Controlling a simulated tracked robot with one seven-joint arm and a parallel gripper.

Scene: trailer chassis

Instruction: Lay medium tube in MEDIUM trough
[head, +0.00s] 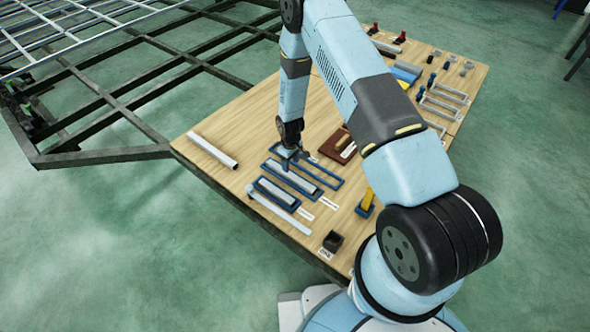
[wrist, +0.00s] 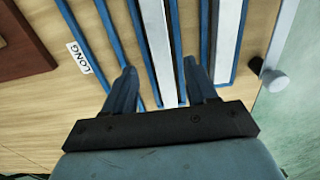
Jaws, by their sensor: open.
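The medium tube (head: 294,180) is a pale grey tube lying lengthwise inside the middle blue-walled trough, the MEDIUM trough (head: 318,193). In the wrist view the medium tube (wrist: 155,40) runs between the blue walls of that trough (wrist: 137,45). My gripper (head: 289,163) is over the far end of this trough. In the wrist view my gripper (wrist: 160,72) is open, one finger on each side of the tube, with visible gaps. I cannot tell how far its tips are above the board.
The LONG trough (wrist: 88,45) is empty on one side. A shorter trough with a tube (head: 277,192) is on the other. A loose white tube (head: 212,150) lies near the board's left edge. A grey bar (head: 280,212) lies along the front edge. A brown block (head: 338,145) is behind.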

